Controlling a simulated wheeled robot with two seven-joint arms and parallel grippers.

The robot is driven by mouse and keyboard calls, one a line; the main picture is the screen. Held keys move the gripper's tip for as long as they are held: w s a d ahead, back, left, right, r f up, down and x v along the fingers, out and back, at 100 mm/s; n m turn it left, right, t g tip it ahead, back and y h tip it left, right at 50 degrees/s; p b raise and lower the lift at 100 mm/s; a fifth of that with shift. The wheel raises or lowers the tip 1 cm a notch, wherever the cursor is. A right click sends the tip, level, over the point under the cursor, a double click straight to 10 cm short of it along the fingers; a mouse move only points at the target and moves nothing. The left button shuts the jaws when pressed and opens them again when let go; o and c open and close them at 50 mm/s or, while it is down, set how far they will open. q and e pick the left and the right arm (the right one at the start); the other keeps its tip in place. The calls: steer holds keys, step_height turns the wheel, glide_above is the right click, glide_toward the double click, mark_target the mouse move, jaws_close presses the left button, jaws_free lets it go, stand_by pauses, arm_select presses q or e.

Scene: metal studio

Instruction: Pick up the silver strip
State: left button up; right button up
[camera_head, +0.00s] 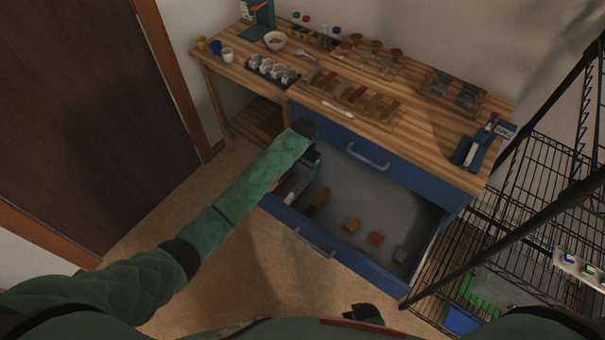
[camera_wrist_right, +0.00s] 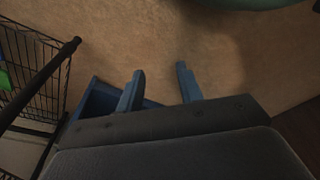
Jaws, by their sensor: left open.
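I cannot tell for sure which piece is the silver strip. A grey, silvery piece (camera_head: 400,255) lies at the right of the open drawer (camera_head: 362,191). Other grey pieces (camera_head: 467,97) sit in a tray on the worktop. A pale, partly hidden item (camera_head: 291,197) is at the drawer's left end, close to my left gripper (camera_head: 312,160). The left gripper is open over that end; its fingertips are mostly hidden by my forearm. My right gripper (camera_wrist_right: 158,85) is open and empty, fingers apart above the floor; it also shows low in the head view (camera_head: 365,314).
In the drawer lie a golden strip (camera_head: 320,199), an ochre block (camera_head: 352,224) and a red block (camera_head: 376,239). The wooden worktop (camera_head: 235,70) holds trays, cups and a bowl. A black wire rack (camera_head: 545,170) stands at the right. The drawer's middle is bare.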

mark_target(304, 183)
arm_select(q)
steer(key=shift+w+f, duration=0.25)
steer(key=shift+f, duration=0.4)
steer(key=shift+s+f+p, duration=0.2)
steer(key=shift+f+p, duration=0.15)
steer(key=shift+p, duration=0.1)
step_height(304, 183, down, 4)
steer(key=shift+w+f+p, duration=0.1)
steer(key=shift+p, duration=0.9)
steer(key=shift+f, duration=0.7)
arm_select(e)
step_height(304, 183, down, 6)
steer(key=s+d, duration=0.2)
steer(key=shift+s+d+r, duration=0.15)
steer(key=shift+d, duration=0.1)
arm_select(q)
steer(key=shift+f, duration=0.2)
arm_select(e)
steer(key=shift+d+r, duration=0.1)
steer(key=shift+r, duration=0.05)
arm_select(q)
jaws_close()
arm_select(e)
steer(key=shift+a, duration=0.2)
